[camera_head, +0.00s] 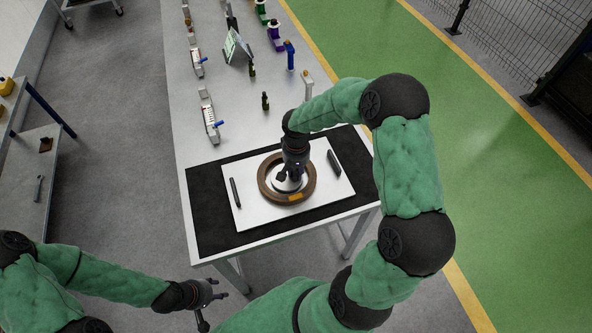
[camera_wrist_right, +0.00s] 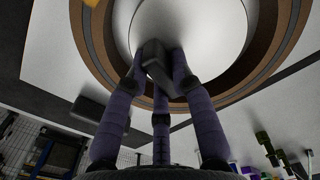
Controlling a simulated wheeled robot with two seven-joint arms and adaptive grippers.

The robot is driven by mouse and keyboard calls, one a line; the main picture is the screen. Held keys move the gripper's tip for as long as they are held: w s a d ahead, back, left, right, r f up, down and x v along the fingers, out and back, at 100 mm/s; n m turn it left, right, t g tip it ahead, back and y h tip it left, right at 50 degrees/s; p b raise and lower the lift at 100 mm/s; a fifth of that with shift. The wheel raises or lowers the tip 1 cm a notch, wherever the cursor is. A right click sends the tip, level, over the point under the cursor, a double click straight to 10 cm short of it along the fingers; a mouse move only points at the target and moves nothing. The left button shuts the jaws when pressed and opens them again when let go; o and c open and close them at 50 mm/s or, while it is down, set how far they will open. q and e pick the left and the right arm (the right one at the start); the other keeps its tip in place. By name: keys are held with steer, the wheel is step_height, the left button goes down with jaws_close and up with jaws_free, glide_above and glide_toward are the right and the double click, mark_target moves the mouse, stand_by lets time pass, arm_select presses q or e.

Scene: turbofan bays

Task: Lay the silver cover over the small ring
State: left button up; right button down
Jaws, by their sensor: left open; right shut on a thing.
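The silver cover (camera_head: 287,187), a pale round disc, is inside the outline of the brown ring (camera_head: 264,190), which has an orange label on its front side. In the right wrist view the cover (camera_wrist_right: 210,30) appears framed by the brown ring (camera_wrist_right: 92,50). My right gripper (camera_head: 290,174) is over the middle of the cover, its fingers shut on the cover's dark knob (camera_wrist_right: 153,53). Whether the cover touches the ring or hangs just above it I cannot tell. My left gripper (camera_head: 212,305) is open and empty, off the table's front edge.
The ring lies on a white board (camera_head: 245,213) on a black mat (camera_head: 205,215). A dark bar (camera_head: 235,192) lies left of the ring and another (camera_head: 334,163) right of it. Bottles, clamps and a tablet (camera_head: 237,47) stand farther back on the table.

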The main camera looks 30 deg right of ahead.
steer(key=shift+f+b, duration=0.35)
stand_by(0.4)
steer(key=c, duration=1)
jaws_free()
step_height(320, 180, up, 12)
steer(key=shift+r, duration=0.1)
